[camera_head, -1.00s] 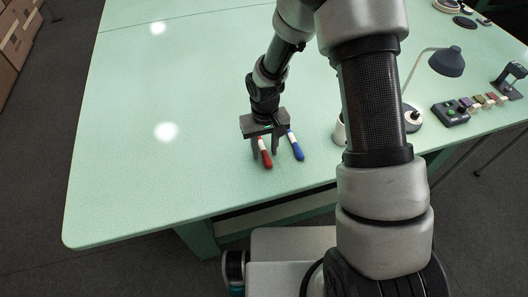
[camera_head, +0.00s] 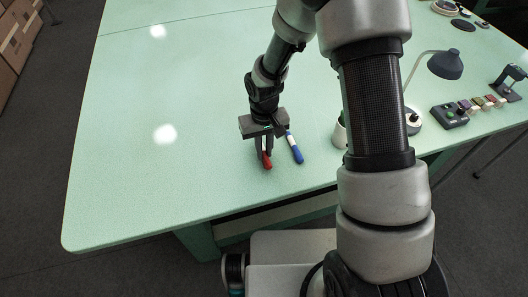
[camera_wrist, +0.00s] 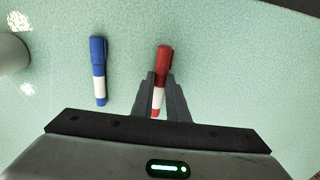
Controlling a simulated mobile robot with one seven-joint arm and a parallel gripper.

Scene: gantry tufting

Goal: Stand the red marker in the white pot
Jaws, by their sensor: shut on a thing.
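The red marker (camera_head: 267,161) has a red cap and a white barrel and lies on the green table. My gripper (camera_head: 264,150) is down over it with its fingers closed around the barrel. In the wrist view the red marker (camera_wrist: 162,62) sticks out beyond the fingertips (camera_wrist: 160,84), which press on it from both sides. The white pot (camera_head: 339,135) stands to the right in the head view, partly hidden by my arm. In the wrist view the pot (camera_wrist: 12,54) is cut off at the left edge.
A blue marker (camera_head: 295,148) lies close to the right of my gripper. A desk lamp (camera_head: 445,63) and a button box (camera_head: 450,114) stand farther right, beyond the pot. The table's left side is clear, and its front edge is near.

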